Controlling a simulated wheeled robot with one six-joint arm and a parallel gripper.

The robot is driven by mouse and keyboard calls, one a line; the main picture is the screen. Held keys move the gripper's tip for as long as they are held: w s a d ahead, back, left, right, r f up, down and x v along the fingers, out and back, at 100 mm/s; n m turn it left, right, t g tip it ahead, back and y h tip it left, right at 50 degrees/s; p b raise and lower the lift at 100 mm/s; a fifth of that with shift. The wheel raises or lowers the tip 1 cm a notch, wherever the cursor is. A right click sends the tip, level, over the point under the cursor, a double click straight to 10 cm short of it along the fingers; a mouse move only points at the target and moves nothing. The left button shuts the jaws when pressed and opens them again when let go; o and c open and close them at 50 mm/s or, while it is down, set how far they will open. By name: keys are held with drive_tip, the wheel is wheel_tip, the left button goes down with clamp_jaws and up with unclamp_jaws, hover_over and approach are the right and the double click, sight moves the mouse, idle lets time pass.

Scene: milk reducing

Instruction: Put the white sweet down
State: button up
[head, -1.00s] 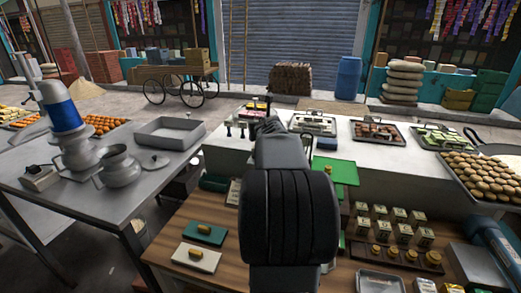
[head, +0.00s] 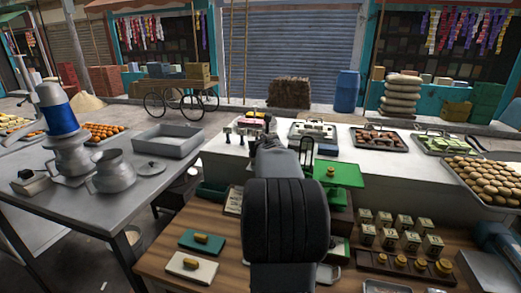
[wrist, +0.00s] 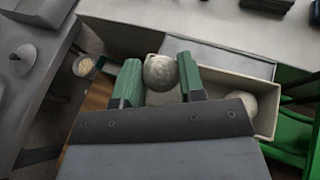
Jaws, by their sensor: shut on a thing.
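The white sweet (wrist: 160,72) is a pale round ball in the wrist view. My gripper (wrist: 160,78) has green fingers, one on each side of the sweet, and is shut on it. The sweet is over a cream open box (wrist: 272,108) with a grey inner surface. The gap between sweet and box floor cannot be told. A second white ball (wrist: 239,104) lies at the box's right end, partly hidden by my gripper body. In the head view my own arm hides the fingers and the held sweet.
A green tray (head: 348,172) with a scale stands right of my arm. Small boxes (head: 400,240) and brass weights are at the front right. Two small boards (head: 205,242) lie front left. A metal table (head: 60,215) with steel pots stands at left.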

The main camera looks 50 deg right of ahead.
drive_tip(key=shift+f+b, duration=0.6)
drive_tip(key=shift+f, duration=0.05)
drive_tip(key=o, duration=0.9)
